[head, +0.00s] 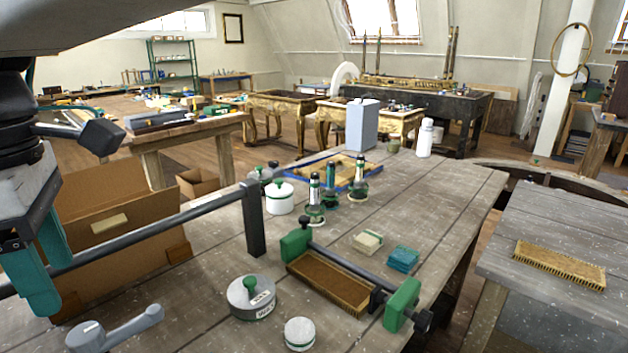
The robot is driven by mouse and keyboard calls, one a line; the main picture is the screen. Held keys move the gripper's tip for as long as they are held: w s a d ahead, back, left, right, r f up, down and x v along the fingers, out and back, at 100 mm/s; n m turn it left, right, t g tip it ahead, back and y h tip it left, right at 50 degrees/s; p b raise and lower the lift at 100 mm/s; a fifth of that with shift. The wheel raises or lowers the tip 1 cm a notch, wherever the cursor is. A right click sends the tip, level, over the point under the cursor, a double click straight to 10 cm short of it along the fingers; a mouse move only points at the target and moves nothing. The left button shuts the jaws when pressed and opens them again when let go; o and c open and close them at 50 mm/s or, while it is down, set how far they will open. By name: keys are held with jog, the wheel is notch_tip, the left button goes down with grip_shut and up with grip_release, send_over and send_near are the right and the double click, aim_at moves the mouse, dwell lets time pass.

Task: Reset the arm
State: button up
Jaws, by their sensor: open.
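My gripper (48,285) hangs at the left edge of the head view, its teal fingers pointing down. It is open, and I see nothing held between the fingers. My dark arm fills the top left corner. The rest of the arm is outside the picture.
A bar clamp with green jaws (402,305) holds a brown brush block (330,283) on the bench. A long dark bar (190,218) crosses left of it.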

aim_at(95, 336)
jog(key=d+f+m, duration=0.2)
jog(key=f, duration=0.1)
jog(key=shift+s+f, duration=0.15)
jog(key=w+d+f+m, duration=0.1)
jog(key=w+d+m, duration=0.25)
jog(key=d, duration=0.55)
jog(key=w+d+f+m, duration=0.1)
jog(key=w+d+m, duration=0.25)
jog(key=d, duration=0.55)
jog(key=w+d+f+m, duration=0.2)
jog(key=d+m, duration=0.3)
jog(key=d, duration=0.3)
jog(key=s+d+f+m, duration=0.1)
jog(key=s+d+m, duration=0.1)
jog(key=d, duration=0.6)
jog(key=s+d+f+m+t, duration=0.1)
jog(key=d+m, duration=0.4)
jog(key=d, duration=0.4)
jog(key=s+d+f+m, duration=0.2)
jog(key=d+m, duration=0.2)
jog(key=d, duration=0.5)
jog(key=shift+s, duration=0.35)
